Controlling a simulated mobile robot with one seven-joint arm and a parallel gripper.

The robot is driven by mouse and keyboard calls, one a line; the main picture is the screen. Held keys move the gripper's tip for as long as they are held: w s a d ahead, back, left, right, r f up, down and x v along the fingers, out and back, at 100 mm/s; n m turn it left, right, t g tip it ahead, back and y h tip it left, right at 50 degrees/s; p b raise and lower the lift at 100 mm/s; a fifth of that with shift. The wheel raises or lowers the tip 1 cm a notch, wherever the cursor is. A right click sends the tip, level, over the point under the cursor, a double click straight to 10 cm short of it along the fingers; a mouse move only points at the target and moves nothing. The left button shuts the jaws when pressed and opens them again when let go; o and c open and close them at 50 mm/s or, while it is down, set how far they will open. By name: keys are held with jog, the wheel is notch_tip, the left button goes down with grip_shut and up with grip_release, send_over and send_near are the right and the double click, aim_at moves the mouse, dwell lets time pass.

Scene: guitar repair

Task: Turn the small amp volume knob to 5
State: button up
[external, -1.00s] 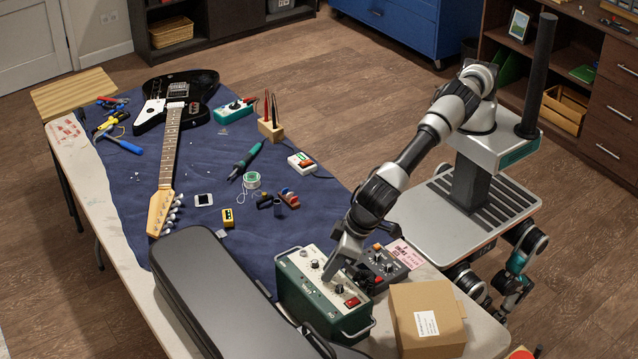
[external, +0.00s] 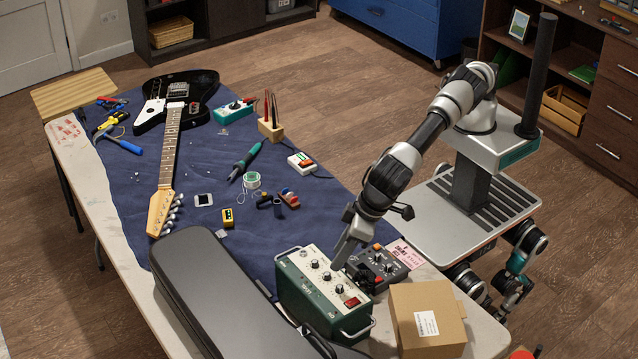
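The small amp appears to be the dark green box (external: 309,303) with a pale top panel at the front edge of the table. Its panel carries a row of knobs, among them a knob (external: 326,276), and a red switch (external: 352,302) at the right. The knob labels and pointer positions are too small to read. My gripper (external: 341,263) points down at the back right edge of the amp's panel, beside the knobs. I cannot tell whether it touches the amp or whether its fingers are apart. No held object shows.
A dark control box with knobs (external: 385,262) stands right behind the amp, close to my gripper. A cardboard box (external: 427,318) is to the right. A black case (external: 215,290) lies along the left. A guitar (external: 172,130) and small tools lie farther back on the blue cloth.

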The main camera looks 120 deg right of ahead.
jog(key=v, duration=1.1)
jog(key=shift+r+p, duration=0.2)
jog(key=shift+p, duration=0.15)
